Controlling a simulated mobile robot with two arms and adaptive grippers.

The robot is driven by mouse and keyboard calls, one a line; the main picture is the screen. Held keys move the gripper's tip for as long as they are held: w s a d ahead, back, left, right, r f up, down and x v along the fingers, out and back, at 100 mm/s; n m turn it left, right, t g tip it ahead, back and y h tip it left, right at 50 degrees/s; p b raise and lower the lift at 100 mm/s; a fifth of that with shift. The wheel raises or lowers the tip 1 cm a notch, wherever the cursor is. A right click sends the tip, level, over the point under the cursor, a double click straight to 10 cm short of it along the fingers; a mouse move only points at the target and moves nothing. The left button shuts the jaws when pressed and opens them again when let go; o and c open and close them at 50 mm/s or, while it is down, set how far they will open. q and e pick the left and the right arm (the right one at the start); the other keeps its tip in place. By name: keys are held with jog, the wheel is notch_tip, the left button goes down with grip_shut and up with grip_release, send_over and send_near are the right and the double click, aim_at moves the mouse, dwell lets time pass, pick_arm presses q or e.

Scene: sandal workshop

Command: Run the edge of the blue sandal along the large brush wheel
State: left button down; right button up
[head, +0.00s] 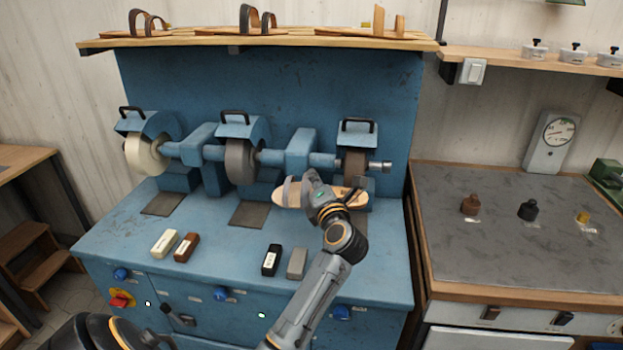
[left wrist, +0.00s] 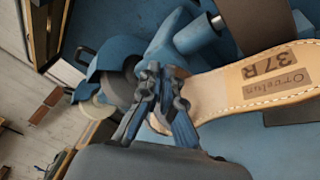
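My left gripper (head: 318,190) is shut on the sandal (head: 348,196) and holds it above the bench front, at the right wheel. The sandal shows a tan sole with a stitched edge; in the left wrist view the sandal (left wrist: 228,92) carries a label reading 37 R. I see no clear blue on it. Three wheels sit on one shaft: a cream wheel (head: 146,156) at left, a grey wheel (head: 239,162) in the middle, a smaller brown wheel (head: 355,166) at right. The sandal overlaps the brown wheel's lower front in view; I cannot tell if they touch. My right gripper is out of view.
The blue bench (head: 215,272) carries a cream block (head: 164,243), a brown block (head: 187,247), a black block (head: 271,260) and a grey block (head: 297,263). A shelf (head: 330,38) with sandals hangs above. A grey-topped table (head: 450,240) with small bottles stands at right.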

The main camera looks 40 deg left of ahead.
pick_arm(q)
jog(key=shift+w+d+r, duration=0.1)
jog(key=shift+d, duration=0.15)
dwell(0.3)
jog(key=shift+w+d, duration=0.25)
jog(key=shift+d, duration=0.3)
jog(key=shift+d, duration=0.15)
jog(key=shift+w+d, duration=0.3)
jog(key=shift+d, duration=0.25)
jog(key=shift+w+d, duration=0.2)
jog(key=shift+d, duration=0.15)
dwell(0.4)
jog(key=shift+w+d, duration=0.15)
jog(key=shift+d, duration=0.25)
dwell(1.1)
jog(key=shift+w+d, duration=0.1)
jog(key=shift+d, duration=0.1)
jog(key=shift+w+d+p, duration=0.2)
jog(key=shift+d+p, duration=0.15)
jog(key=shift+d, duration=0.3)
